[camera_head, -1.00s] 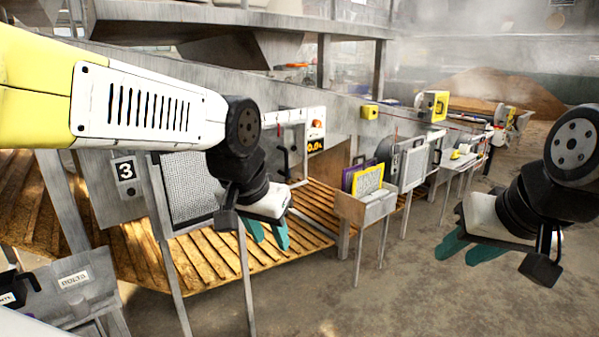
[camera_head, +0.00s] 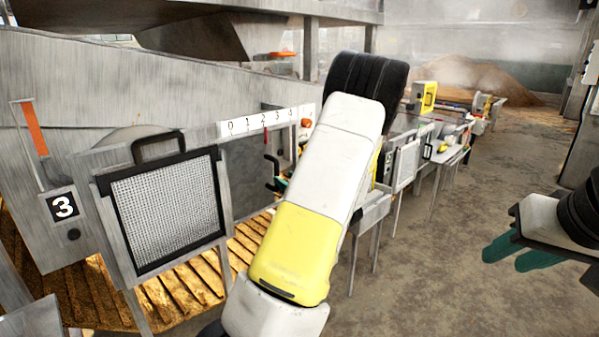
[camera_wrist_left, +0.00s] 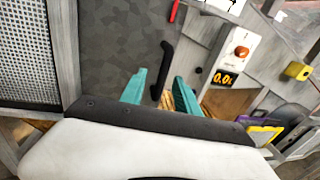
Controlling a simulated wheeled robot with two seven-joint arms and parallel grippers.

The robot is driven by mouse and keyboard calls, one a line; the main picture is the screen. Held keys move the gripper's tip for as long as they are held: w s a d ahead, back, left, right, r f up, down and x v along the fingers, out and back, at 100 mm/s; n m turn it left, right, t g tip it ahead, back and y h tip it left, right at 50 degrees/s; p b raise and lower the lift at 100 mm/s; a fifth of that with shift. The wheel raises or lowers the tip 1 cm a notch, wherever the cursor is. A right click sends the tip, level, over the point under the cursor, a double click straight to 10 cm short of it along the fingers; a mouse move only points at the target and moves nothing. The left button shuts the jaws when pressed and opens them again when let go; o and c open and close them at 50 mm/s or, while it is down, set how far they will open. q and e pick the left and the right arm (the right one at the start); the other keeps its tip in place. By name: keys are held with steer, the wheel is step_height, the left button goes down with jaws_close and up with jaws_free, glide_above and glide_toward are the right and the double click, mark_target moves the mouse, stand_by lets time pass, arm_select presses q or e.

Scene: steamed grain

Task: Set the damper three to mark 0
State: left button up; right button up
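The black number 3 plate (camera_head: 63,207) is on the grey wall at the left. A white scale plate (camera_head: 262,121) marked from 0 upward runs along the chute edge. A thin red pointer shows below the scale in the left wrist view (camera_wrist_left: 174,11); its exact mark is unclear. A black handle (camera_head: 273,163) hangs below the scale. In the left wrist view, the handle (camera_wrist_left: 163,68) lies between the spread teal fingers of my left gripper (camera_wrist_left: 160,92), with gaps at both sides. In the head view my arm hides most of that gripper. My right gripper (camera_head: 513,254) is open and empty over the floor.
A framed mesh screen (camera_head: 165,205) with a black top handle stands left of the damper handle. Slatted wood (camera_head: 190,290) lies below. More stations line the right; the floor there is clear.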

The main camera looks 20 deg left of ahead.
mark_target(278, 172)
arm_select(q)
steer(key=shift+m+t, duration=0.3)
steer(key=x, duration=0.7)
steer(key=shift+w+a, duration=0.15)
steer(key=shift+w, duration=0.4)
jaws_close()
steer(key=shift+f, duration=0.1)
stand_by(0.5)
